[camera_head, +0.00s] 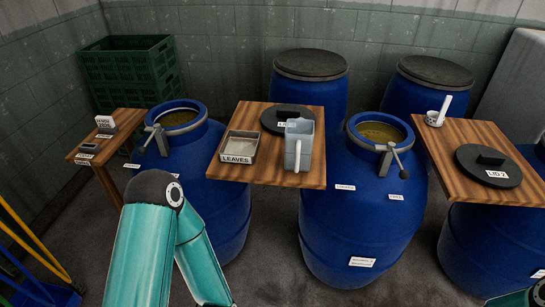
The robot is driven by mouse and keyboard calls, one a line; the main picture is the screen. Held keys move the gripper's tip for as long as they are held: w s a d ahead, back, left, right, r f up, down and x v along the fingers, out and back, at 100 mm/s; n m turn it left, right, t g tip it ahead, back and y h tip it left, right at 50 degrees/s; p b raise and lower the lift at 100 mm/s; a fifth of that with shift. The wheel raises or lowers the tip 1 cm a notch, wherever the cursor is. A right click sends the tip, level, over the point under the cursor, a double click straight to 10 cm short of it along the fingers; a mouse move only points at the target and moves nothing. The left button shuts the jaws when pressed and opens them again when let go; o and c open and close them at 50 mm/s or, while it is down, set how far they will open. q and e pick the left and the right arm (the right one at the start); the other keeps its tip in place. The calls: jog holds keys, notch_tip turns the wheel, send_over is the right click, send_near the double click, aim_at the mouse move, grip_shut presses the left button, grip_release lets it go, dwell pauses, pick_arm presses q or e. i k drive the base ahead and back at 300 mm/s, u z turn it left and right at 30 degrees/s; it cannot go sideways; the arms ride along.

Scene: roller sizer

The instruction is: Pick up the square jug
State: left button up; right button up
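My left arm comes up from the bottom left, bends at a dark elbow and runs back down out of the frame, apart from the jug. Its gripper is out of view. Only small parts of my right arm show at the bottom right corner, and its gripper is out of view.
A tray labelled LEAVES (239,158) sits left of the jug. Open blue barrels stand on either side, the left barrel (185,160) and right barrel (355,215), with metal clamps at their rims. A right-hand board (465,142) holds lid 2 (488,170) and a small cup (434,118).

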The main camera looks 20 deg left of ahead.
aim_at(299, 132)
jog(key=z, duration=0.15)
jog(key=i, duration=0.85)
jog(key=u, duration=0.25)
jog(key=k, duration=0.75)
jog(key=z, duration=0.25)
jog(key=i, duration=0.6)
